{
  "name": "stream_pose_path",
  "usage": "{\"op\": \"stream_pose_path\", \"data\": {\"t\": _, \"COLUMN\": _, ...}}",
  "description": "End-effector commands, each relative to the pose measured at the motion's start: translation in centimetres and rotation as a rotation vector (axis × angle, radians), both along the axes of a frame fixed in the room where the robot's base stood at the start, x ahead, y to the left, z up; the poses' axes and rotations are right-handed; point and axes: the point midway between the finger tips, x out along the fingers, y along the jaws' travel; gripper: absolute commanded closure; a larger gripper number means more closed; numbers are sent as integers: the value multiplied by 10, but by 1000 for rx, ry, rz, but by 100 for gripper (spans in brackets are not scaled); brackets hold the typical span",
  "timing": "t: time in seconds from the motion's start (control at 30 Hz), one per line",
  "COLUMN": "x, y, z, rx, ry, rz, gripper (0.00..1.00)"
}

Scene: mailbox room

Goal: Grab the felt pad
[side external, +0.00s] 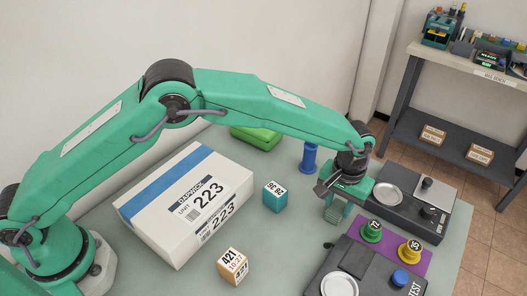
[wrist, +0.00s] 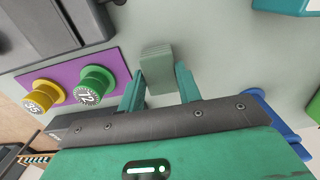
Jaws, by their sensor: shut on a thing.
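The felt pad (wrist: 157,66) is a small grey-green block with faint layers. In the wrist view it sits between the two green fingers of my gripper (wrist: 160,82), which are shut on it. In the side view my gripper (side external: 336,203) points down over the table, left of the grey scale-like device, and the pad (side external: 334,214) shows at the fingertips, partly hidden by them. I cannot tell whether the pad touches the table.
A purple mat (side external: 392,249) holds green (side external: 371,231) and yellow (side external: 409,250) spools nearby. A blue post (side external: 309,158), teal cube (side external: 275,196), orange-and-white cube (side external: 232,266) and large box (side external: 183,203) stand leftward. Grey devices (side external: 405,211) flank the mat.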

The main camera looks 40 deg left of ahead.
Motion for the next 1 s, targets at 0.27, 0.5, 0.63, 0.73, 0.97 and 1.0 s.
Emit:
{"op": "stream_pose_path", "data": {"t": 0.27, "x": 1, "y": 0, "z": 26, "rx": -2, "ry": -3, "rz": 0, "gripper": 87}}
{"op": "stream_pose_path", "data": {"t": 0.5, "x": -24, "y": -10, "z": 55, "rx": -2, "ry": -2, "rz": -3, "gripper": 87}}
{"op": "stream_pose_path", "data": {"t": 0.63, "x": -46, "y": -19, "z": 68, "rx": -1, "ry": -2, "rz": -4, "gripper": 87}}
{"op": "stream_pose_path", "data": {"t": 0.73, "x": -62, "y": -26, "z": 79, "rx": -1, "ry": -2, "rz": -3, "gripper": 87}}
{"op": "stream_pose_path", "data": {"t": 0.97, "x": -92, "y": -38, "z": 97, "rx": -2, "ry": -2, "rz": -2, "gripper": 87}}
{"op": "stream_pose_path", "data": {"t": 1.0, "x": -96, "y": -39, "z": 100, "rx": -2, "ry": -2, "rz": -2, "gripper": 87}}
